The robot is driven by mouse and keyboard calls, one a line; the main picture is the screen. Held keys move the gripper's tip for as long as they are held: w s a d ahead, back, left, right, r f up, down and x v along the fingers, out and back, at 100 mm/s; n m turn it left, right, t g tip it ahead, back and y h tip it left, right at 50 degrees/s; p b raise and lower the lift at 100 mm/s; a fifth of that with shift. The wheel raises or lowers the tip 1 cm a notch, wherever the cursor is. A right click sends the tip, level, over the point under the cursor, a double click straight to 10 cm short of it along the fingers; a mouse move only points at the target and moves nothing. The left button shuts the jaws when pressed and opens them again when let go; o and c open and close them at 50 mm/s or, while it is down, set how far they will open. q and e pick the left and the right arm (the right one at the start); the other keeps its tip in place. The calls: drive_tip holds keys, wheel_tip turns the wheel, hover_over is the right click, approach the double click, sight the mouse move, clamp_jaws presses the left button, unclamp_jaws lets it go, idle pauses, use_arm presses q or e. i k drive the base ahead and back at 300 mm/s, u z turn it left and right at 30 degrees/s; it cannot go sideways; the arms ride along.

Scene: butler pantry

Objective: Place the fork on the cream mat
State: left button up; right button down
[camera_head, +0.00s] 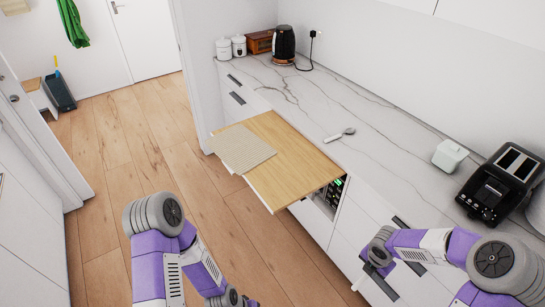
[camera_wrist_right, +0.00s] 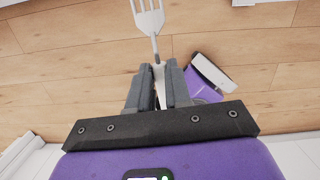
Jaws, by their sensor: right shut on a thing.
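The fork (camera_wrist_right: 149,20) is held in my right gripper (camera_wrist_right: 159,82), whose fingers are shut on its handle; its tines point away from the gripper, over the floor. In the head view my right gripper (camera_head: 368,270) is at the lower right, in front of the drawer fronts and well away from the mat; the fork is hard to make out there. The cream mat (camera_head: 243,148) lies flat and bare at the left end of the wooden pull-out board (camera_head: 290,165), overhanging its edge. My left gripper (camera_head: 238,299) is low at the bottom edge, partly cut off; its jaws cannot be read.
A spoon (camera_head: 340,135) lies on the marble counter (camera_head: 390,140) behind the board. A white box (camera_head: 449,155) and black toaster (camera_head: 500,183) stand at right; a kettle (camera_head: 284,43) and canisters (camera_head: 231,47) stand at the far end. An open drawer with bottles (camera_head: 332,192) is below the board.

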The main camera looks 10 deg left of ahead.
sight(234, 135)
drive_tip(key=k, duration=0.2)
drive_tip(key=u, duration=2.35)
drive_tip(key=i, duration=2.05)
drive_tip(key=z, duration=2.3)
